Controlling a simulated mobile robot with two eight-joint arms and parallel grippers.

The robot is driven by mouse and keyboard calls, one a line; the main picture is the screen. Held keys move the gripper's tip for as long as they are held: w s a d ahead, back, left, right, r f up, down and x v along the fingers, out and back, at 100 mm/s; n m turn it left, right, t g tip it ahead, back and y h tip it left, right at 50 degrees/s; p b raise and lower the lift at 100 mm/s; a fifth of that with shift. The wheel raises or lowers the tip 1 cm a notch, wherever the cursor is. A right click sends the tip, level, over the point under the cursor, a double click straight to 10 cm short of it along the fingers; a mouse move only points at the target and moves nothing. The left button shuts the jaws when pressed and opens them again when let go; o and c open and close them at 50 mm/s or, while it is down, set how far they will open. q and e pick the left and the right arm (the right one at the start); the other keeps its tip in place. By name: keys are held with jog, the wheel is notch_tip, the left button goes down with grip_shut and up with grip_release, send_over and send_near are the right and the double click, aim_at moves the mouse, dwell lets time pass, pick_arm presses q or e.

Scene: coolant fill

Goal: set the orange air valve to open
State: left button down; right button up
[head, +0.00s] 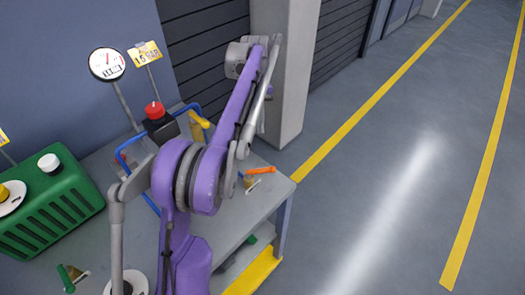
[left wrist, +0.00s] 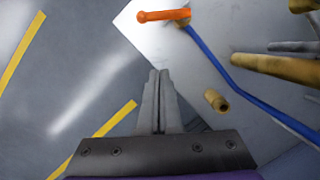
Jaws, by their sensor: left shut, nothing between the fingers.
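The orange air valve handle (head: 260,170) lies near the right corner of the grey workbench (head: 232,222), on a small brass-coloured body (head: 249,182). In the left wrist view the orange handle (left wrist: 163,15) is at the top, pointing left from the end of a blue hose (left wrist: 222,75) and at an angle to it. My left gripper (left wrist: 158,75) is shut and empty. Its fingertips are below the handle in that picture, apart from it. In the head view my purple left arm hides part of the bench near the valve. My right gripper is not seen.
A green machine (head: 52,207) stands left on the bench. A red-capped black unit (head: 158,122), a gauge (head: 106,64) and a yellow sign (head: 145,53) are behind my arm. A grey pillar (head: 290,80) stands behind the bench. The floor to the right is clear.

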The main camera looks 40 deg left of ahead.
aim_at(260, 173)
pick_arm(q)
jog(key=x, duration=0.9)
jog(key=shift+d+f+b, duration=0.1)
jog(key=shift+f+b, duration=0.1)
jog(key=shift+b, duration=0.2)
jog(key=shift+s+d+r, duration=0.1)
jog(key=shift+s+d, duration=0.9)
jog(key=shift+d, duration=0.15)
jog(key=shift+s+d, duration=0.35)
